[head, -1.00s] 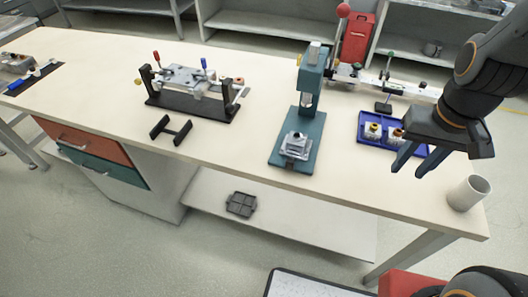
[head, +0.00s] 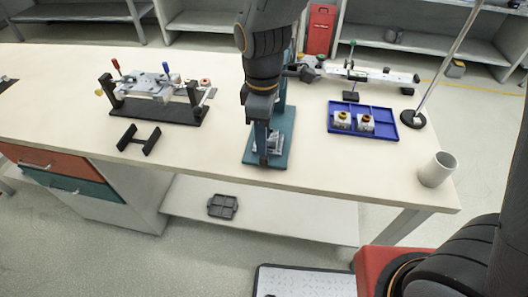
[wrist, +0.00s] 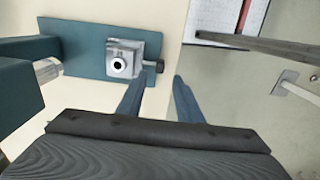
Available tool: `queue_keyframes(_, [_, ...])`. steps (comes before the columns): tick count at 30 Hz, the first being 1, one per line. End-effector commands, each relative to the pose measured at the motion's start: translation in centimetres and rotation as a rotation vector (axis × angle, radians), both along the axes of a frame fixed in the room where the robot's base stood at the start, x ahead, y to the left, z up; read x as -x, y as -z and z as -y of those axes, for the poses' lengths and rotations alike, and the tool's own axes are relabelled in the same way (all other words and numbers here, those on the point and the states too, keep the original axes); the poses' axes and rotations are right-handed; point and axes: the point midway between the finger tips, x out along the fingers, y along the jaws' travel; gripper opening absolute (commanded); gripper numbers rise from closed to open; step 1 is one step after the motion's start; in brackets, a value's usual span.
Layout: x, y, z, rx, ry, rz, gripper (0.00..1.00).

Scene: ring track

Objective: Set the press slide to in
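The teal press (head: 284,125) stands at the middle of the bench, partly hidden behind my arm in the head view. Its base plate also shows in the wrist view (wrist: 85,30). The press slide (wrist: 122,60) is a grey metal block with a dark round hole, near the front end of the plate, apart from the ram (wrist: 47,70). A dark knob (wrist: 153,66) sticks out of its front side. My gripper (wrist: 157,84) is open and empty, pointing down above the front of the press. In the wrist view the knob lies between and just beyond its fingertips.
A blue tray (head: 377,109) with two small parts is right of the press, beside a stand base (head: 413,119). A clamp fixture (head: 155,108) and black bracket (head: 139,139) are left. The bench front edge is close.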

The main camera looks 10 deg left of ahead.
Motion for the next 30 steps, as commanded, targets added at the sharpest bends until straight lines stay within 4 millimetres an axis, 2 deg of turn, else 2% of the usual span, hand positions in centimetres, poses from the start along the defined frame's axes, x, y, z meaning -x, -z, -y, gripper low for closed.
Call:
queue_keyframes(6, [0.1, 3.2, 0.2, 0.003, 0.004, -0.003, 0.33])
queue_keyframes(12, [0.1, 5.5, 0.2, 0.001, 0.006, -0.002, 0.33])
queue_keyframes(18, [0.0, 6.5, 0.2, 0.000, 0.006, 0.000, 0.33])
queue_keyframes(26, [0.0, 6.6, 0.2, 0.000, 0.006, 0.000, 0.33])
queue_keyframes(30, [0.0, 6.6, 0.2, 0.000, 0.006, 0.000, 0.09])
